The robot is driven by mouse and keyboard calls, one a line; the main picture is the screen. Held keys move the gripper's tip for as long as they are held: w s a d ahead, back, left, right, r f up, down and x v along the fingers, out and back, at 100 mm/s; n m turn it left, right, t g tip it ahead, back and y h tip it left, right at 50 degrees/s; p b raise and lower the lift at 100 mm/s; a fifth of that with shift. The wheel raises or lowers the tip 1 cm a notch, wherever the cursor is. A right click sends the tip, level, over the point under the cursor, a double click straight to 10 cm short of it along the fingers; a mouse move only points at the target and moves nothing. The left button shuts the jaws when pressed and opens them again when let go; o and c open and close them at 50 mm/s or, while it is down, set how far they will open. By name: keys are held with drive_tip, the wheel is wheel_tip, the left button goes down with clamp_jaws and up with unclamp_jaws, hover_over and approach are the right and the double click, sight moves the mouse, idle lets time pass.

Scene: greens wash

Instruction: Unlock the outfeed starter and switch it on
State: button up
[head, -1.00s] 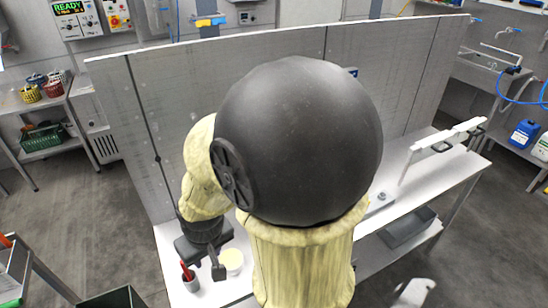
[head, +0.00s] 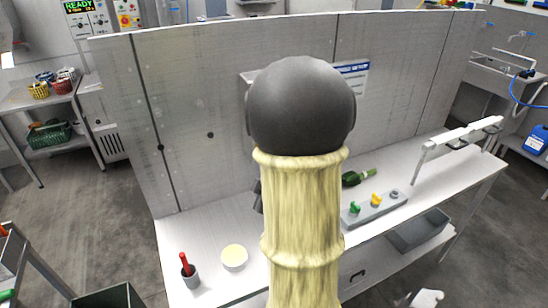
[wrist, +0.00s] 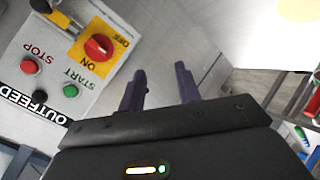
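In the wrist view, the outfeed starter (wrist: 50,70) is a light grey box at the left, seen turned and partly cut off. Its red rotary switch (wrist: 98,46) sits on a yellow plate marked ON and OFF; I cannot tell which mark it points to. A red STOP button (wrist: 30,66) and a green START button (wrist: 70,90) are below it. A black and yellow piece (wrist: 62,18) shows beside the switch at the top left; its form is unclear. My gripper (wrist: 160,75) has its two dark fingers apart and empty, to the right of the box. My arm hides it in the head view.
A grey block (head: 378,207) with coloured knobs and a green bottle (head: 360,177) are at the right. A panel wall (head: 210,100) rises behind the bench.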

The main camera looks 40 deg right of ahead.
drive_tip(key=s+d+n+t+b, duration=0.4)
drive_tip(key=s+d+n+t, duration=0.2)
drive_tip(key=d+n, duration=0.1)
drive_tip(key=shift+d+r+n+b, duration=0.3)
drive_tip(key=shift+d+r, duration=0.05)
drive_tip(key=shift+d, duration=0.55)
drive_tip(key=p+x, duration=0.8)
drive_tip(key=x, duration=0.9)
drive_tip(key=shift+d+r, duration=0.3)
drive_tip(key=shift+w, duration=0.1)
drive_tip(key=shift+h, duration=0.4)
clamp_jaws()
